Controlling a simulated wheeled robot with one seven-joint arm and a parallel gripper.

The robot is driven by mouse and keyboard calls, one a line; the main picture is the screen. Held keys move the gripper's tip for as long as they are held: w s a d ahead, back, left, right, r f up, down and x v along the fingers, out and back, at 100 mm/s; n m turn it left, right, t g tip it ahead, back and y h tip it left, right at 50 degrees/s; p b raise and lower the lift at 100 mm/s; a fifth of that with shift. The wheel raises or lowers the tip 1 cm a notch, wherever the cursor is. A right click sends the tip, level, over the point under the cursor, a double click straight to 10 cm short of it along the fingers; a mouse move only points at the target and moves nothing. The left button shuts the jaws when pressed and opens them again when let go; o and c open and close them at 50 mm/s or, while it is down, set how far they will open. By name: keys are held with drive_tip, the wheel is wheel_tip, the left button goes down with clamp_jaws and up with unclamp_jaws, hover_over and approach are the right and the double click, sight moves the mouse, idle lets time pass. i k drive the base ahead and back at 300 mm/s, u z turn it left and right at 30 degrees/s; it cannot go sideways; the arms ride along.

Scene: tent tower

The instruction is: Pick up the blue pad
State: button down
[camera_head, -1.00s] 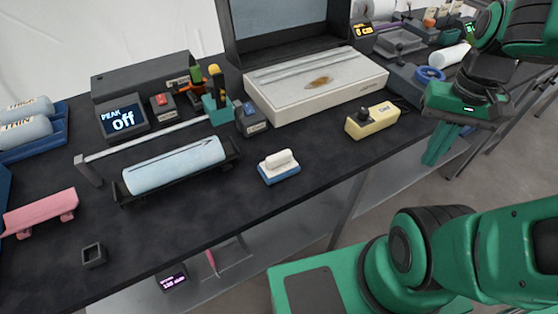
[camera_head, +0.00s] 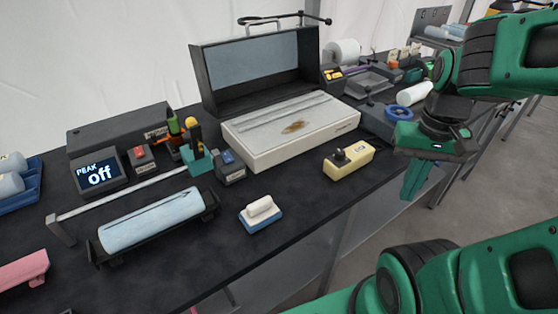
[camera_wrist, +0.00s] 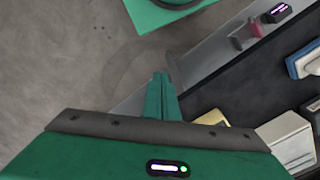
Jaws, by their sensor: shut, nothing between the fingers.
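The blue pad (camera_head: 262,223) is a small block with a blue base and a white grip on top. It lies flat near the front edge of the black table, and it also shows at the upper right in the wrist view (camera_wrist: 300,63). My gripper (camera_head: 408,192) hangs off to the right of the table, well apart from the pad. In the wrist view its green fingers (camera_wrist: 161,80) are together, with nothing between them and grey floor beyond.
A yellow box (camera_head: 349,162) with a black knob stands right of the pad. A light blue roll (camera_head: 152,220) lies in a black cradle to its left. A white case (camera_head: 290,132) with a raised dark lid stands behind. Table around the pad is clear.

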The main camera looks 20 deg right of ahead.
sight(260, 214)
drive_tip(key=u, duration=0.3)
drive_tip(key=k, duration=0.85)
drive_tip(key=z, duration=0.3)
drive_tip(key=i, duration=0.5)
